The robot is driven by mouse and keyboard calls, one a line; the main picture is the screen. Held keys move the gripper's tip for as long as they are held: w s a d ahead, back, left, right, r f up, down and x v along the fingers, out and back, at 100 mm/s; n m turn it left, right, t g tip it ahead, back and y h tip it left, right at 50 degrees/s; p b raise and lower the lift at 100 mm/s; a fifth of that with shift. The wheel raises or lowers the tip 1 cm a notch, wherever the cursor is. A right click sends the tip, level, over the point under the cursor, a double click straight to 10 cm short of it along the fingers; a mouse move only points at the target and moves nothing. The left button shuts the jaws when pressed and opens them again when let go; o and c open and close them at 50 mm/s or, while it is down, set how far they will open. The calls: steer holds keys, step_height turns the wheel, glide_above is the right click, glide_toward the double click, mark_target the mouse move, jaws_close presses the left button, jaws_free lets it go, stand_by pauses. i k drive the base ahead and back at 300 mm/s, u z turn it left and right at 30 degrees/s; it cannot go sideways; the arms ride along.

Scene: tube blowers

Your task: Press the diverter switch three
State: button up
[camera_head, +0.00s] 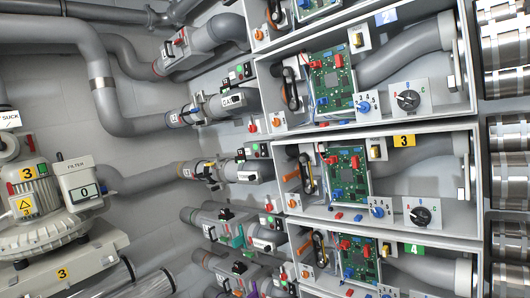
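My gripper is not in view. A yellow label "3" (404,141) marks the middle open bay (478,190) of the rack at the right. In that bay are a black rotary knob (423,215) on a white plate, a blue knob (378,211), a yellow switch (377,150) and a green circuit board (347,172) with red parts. Left of the bay, a control box with a green button (265,150) sits by the pipe. No label that I can read names a diverter switch, so I cannot tell which control it is.
Similar bays lie above and below, the lower one with a green "4" label (414,249). A blower motor (45,205) marked "3" stands at left, with a filter box (80,183) showing "0". Grey pipes (60,40) cross the wall. Metal cylinders (505,60) line the right edge.

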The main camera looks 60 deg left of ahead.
mark_target(264, 152)
steer(key=u, duration=1.65)
steer(key=k, duration=0.5)
steer(key=u, duration=0.55)
steer(key=i, duration=2.05)
steer(key=z, duration=0.45)
